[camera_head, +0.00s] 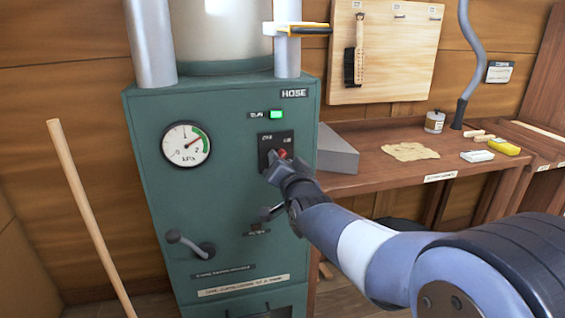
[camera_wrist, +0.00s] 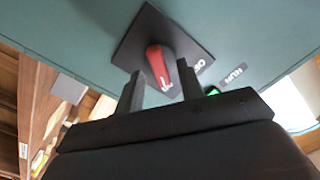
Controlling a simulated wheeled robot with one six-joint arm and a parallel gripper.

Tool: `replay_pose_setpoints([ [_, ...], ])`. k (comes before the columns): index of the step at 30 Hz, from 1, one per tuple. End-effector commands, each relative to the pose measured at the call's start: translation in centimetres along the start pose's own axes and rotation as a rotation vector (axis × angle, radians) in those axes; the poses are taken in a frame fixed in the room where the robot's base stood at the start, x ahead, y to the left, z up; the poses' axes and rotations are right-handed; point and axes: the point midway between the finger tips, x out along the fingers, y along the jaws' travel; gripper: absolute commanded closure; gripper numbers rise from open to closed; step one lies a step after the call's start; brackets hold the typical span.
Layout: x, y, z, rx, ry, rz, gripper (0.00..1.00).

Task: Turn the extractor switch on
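The extractor switch is a red knob (camera_head: 282,153) on a black plate (camera_head: 268,142) on the green cabinet's front; the knob also shows in the wrist view (camera_wrist: 160,72). My gripper (camera_head: 274,160) is at the plate. In the wrist view its two fingers (camera_wrist: 160,84) stand apart on either side of the red knob, with a gap at the left finger; contact at the right finger is unclear. Above the plate a green RUN lamp (camera_head: 276,114) is lit. The gauge (camera_head: 186,145) needle points up and right, near the green band.
The cabinet (camera_head: 150,215) has a lever (camera_head: 190,243) at lower left and another handle (camera_head: 268,213) under my gripper. A wooden pole (camera_head: 92,215) leans at left. A workbench (camera_head: 400,180) with a grey wedge (camera_head: 338,150), cloth and small blocks is at right.

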Motion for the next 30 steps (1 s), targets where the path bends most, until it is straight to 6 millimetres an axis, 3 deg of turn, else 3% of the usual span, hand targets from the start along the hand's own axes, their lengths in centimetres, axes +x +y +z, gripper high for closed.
replay_pose_setpoints([
  [18, -9.1, -0.1, 0.0, 0.0, 0.001, -0.002, 0.64],
  [30, -10.6, 0.0, 0.0, 0.0, 0.0, -0.001, 0.64],
])
